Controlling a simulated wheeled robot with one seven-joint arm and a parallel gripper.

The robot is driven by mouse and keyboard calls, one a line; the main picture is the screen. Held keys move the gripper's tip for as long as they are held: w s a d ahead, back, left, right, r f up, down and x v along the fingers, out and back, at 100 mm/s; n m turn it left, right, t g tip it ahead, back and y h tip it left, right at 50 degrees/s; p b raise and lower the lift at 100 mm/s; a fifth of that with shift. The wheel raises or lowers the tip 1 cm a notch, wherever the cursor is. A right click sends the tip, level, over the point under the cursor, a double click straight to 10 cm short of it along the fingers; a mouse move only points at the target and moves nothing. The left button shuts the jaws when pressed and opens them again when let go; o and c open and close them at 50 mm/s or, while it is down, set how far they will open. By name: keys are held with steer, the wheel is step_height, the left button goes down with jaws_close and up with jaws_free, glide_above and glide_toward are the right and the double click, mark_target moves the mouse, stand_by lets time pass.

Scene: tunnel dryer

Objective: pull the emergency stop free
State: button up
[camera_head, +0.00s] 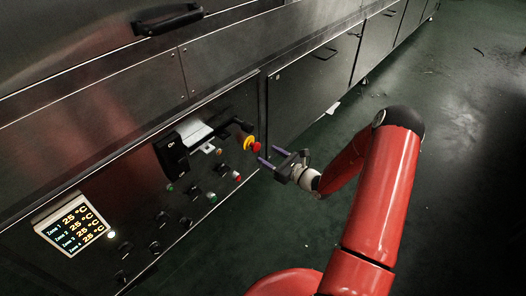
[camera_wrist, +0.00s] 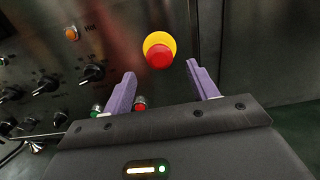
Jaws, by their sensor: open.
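The emergency stop (camera_head: 254,145) is a red mushroom button on a yellow collar, at the right end of the dryer's control panel. In the wrist view the emergency stop (camera_wrist: 159,53) shows above and between my fingertips, apart from both. My gripper (camera_head: 268,157) is open and empty, just to the right of the button, with its purple fingers pointing at the panel. In the wrist view my gripper (camera_wrist: 161,75) has its two purple fingers spread wide. The gap left between fingers and button is hard to judge.
The control panel (camera_head: 150,190) carries several black knobs and small red and green buttons, close to my gripper. A lit temperature display (camera_head: 72,225) is at its left. A black switch box (camera_head: 172,152) juts out near the middle. Dark floor on the right is open.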

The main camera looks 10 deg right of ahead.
steer(key=shift+v, duration=1.6)
steer(key=s+a+r+n+g+y+p, duration=0.1)
steer(key=s+a+r+n+g, duration=0.5)
steer(key=r+n, duration=0.25)
steer(key=s+a+r+n+g+p, duration=0.2)
steer(key=s+a+r+n+g, duration=0.5)
steer(key=r, duration=0.3)
steer(key=s+d+r+n+t+h+p, duration=0.1)
steer(key=s+d+r+n+t+h, duration=0.1)
steer(key=s+r+n+h, duration=0.3)
steer(key=s+d+r+n+t+h+p, duration=0.2)
steer(key=s+d+r+n+h, duration=0.3)
steer(key=s+r+n, duration=0.3)
steer(key=s+r+h, duration=0.1)
steer(key=s+r, duration=0.2)
steer(key=s, duration=0.1)
steer(key=shift+s+d+h, duration=0.15)
steer(key=shift+d+h, duration=0.15)
